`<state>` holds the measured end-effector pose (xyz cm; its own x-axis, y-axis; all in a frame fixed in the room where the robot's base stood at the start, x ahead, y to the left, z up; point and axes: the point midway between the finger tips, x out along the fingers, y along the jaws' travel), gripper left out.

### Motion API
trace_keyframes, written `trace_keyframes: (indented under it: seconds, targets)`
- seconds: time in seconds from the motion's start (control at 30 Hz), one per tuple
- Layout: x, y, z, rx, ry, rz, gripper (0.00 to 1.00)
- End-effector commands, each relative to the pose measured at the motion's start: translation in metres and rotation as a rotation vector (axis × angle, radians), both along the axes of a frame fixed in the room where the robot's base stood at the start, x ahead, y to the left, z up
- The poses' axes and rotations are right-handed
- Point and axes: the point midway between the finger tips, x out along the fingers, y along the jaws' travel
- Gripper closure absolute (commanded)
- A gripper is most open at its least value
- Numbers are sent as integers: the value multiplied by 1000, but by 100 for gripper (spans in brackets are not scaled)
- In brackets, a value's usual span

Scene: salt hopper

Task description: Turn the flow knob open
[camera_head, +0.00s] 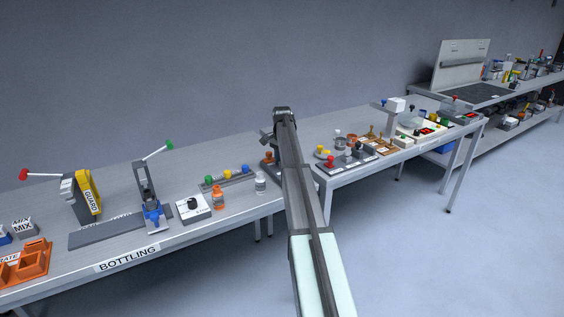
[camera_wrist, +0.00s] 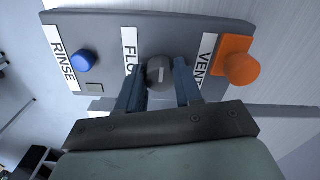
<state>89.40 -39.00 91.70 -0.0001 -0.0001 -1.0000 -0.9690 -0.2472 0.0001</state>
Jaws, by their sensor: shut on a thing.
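In the wrist view, the flow knob (camera_wrist: 159,73) is a dark grey round knob with a pale mark on its face. It sits on a grey panel (camera_wrist: 110,20) next to a white label partly reading "FLO". My gripper (camera_wrist: 159,84) has one blue-grey finger on each side of the knob and is shut on it. The rest of the label is hidden behind the knob and fingers. In the head view, my arm reaches to the bench and hides the knob.
On the panel, a blue RINSE button (camera_wrist: 83,62) lies left of the knob and an orange VENT knob (camera_wrist: 240,69) lies close to the right finger.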

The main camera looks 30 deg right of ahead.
Motion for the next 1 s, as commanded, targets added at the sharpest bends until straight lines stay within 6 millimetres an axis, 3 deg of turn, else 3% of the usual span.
trace_keyframes:
  seconds: [0.37, 0.4, 0.6, 1.0]
  targets:
    - [0, 0, 0, 0, -1, -5, 96]
    - [0, 0, 0, 0, -1, -4, 61]
    - [0, 0, 0, 0, 0, -4, 42]
    - [0, 0, 7, 0, -1, -3, 40]
